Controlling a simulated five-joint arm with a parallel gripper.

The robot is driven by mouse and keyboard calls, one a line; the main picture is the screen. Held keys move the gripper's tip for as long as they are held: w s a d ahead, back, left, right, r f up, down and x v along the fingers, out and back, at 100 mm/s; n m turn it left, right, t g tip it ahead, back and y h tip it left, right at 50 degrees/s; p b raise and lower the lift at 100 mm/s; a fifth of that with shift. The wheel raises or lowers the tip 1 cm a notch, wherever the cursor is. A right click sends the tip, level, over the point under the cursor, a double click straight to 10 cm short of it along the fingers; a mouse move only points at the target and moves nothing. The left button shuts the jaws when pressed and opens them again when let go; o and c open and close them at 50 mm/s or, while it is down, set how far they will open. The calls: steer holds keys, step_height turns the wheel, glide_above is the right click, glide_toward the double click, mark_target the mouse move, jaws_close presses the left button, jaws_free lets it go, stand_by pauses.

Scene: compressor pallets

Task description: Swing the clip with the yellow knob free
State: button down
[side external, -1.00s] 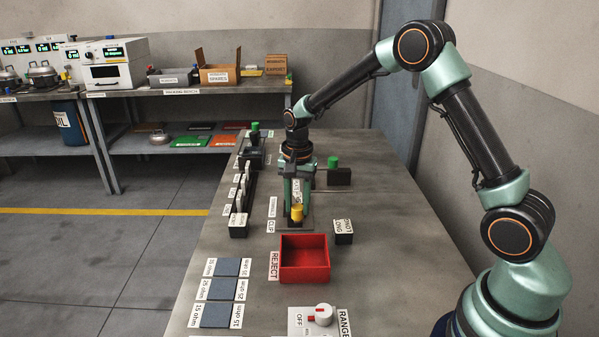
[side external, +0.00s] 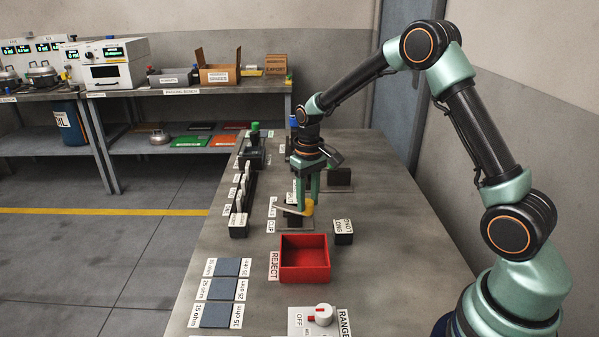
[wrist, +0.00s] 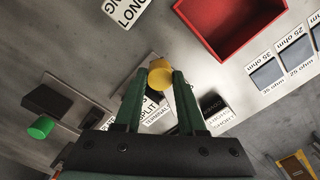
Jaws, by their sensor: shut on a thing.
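My gripper (side external: 309,204) is shut on the yellow knob (side external: 309,209) of the clip. In the wrist view the yellow knob (wrist: 160,75) sits between the two green fingertips (wrist: 159,80). The clip's pale arm (side external: 290,211) reaches from the knob to the left, over the dark block (side external: 293,218) on its plate. The wrist is tilted. In the wrist view, the fingers and knob cover much of the clip.
The red reject box (side external: 304,259) stands just in front. A dark labelled block (side external: 343,232) is at its upper right. A row of holders (side external: 240,200) lines the left.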

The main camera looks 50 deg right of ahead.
steer(key=n, duration=0.1)
steer(key=d+n, duration=0.1)
steer(key=n, duration=0.1)
steer(key=w+n, duration=0.1)
steer(key=shift+d+r+n, duration=0.1)
steer(key=shift+d+n, duration=0.05)
steer(key=shift+n, duration=0.25)
stand_by(0.4)
steer(key=c, duration=0.5)
jaws_free()
step_height(320, 180, up, 12)
steer(key=shift+s+r, duration=0.1)
steer(key=s+a+r+m+t, duration=0.1)
steer(key=s+a+r+t, duration=0.25)
steer(key=s+r, duration=0.35)
steer(key=s+a+f+m+t, duration=0.2)
steer(key=s+a, duration=0.2)
steer(key=s, duration=0.7)
steer(key=shift+s+a, duration=0.2)
steer(key=shift+a, duration=0.15)
